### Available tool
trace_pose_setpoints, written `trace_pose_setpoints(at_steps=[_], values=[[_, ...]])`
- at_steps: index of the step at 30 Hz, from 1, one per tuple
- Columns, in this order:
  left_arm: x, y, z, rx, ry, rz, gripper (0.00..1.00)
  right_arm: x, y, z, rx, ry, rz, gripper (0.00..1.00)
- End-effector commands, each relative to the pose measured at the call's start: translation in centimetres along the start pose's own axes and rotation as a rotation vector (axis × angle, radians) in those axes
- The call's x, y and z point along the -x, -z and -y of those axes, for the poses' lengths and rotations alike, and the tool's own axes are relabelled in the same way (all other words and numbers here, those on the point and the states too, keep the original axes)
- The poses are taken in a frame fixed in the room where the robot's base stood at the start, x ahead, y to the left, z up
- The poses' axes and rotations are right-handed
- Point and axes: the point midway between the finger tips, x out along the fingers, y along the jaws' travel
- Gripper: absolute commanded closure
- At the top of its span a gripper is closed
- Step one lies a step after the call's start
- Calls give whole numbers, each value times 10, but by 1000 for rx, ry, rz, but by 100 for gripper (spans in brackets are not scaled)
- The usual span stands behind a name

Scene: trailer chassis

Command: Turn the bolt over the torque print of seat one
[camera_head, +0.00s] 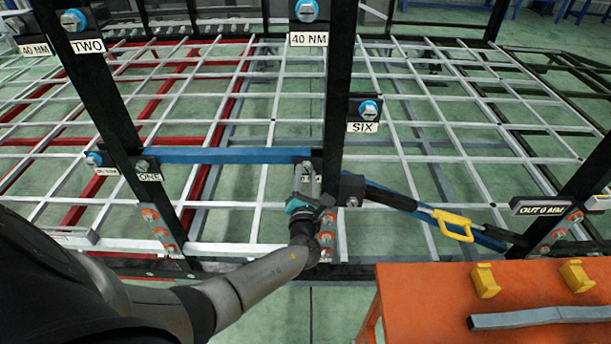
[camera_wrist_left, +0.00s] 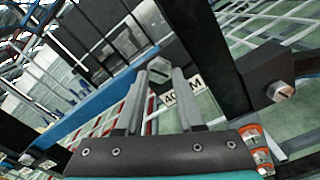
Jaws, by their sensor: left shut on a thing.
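A blue bar (camera_head: 235,156) runs level between two black posts. At its left end is a bolt (camera_head: 142,165) above the print ONE (camera_head: 149,177). My left gripper (camera_head: 307,178) is at the bar's right end, at the middle post, and hides most of the seat there. In the left wrist view my left gripper (camera_wrist_left: 161,88) is shut on a grey bolt head (camera_wrist_left: 159,71), which sits between its fingertips. The torque print (camera_wrist_left: 182,91), partly covered by a finger, is right beside the bolt. My right gripper is not in view.
A black block with a bolt (camera_head: 352,190) sticks out just right of the gripper. A strap with a yellow handle (camera_head: 454,224) runs to the right post. An orange table (camera_head: 430,300) with yellow blocks (camera_head: 485,281) and a grey bar (camera_head: 540,317) stands at front right.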

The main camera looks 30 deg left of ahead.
Motion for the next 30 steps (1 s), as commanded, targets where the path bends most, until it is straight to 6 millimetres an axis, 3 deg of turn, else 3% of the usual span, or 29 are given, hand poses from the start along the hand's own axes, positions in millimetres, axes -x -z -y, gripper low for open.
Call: trace_pose_setpoints(at_steps=[3, 4, 12, 23, 30], values=[[5, 5, 5, -2, 12, -9, 100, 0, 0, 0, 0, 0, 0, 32], [5, 5, 5, -2, 12, -9, 62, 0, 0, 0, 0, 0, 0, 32], [2, 2, 2, 0, 7, -5, 32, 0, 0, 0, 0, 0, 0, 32], [7, 1, 1, 2, 4, -2, 32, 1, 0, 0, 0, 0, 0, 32], [44, 2, 1, 3, 6, -4, 32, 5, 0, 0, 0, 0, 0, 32]])
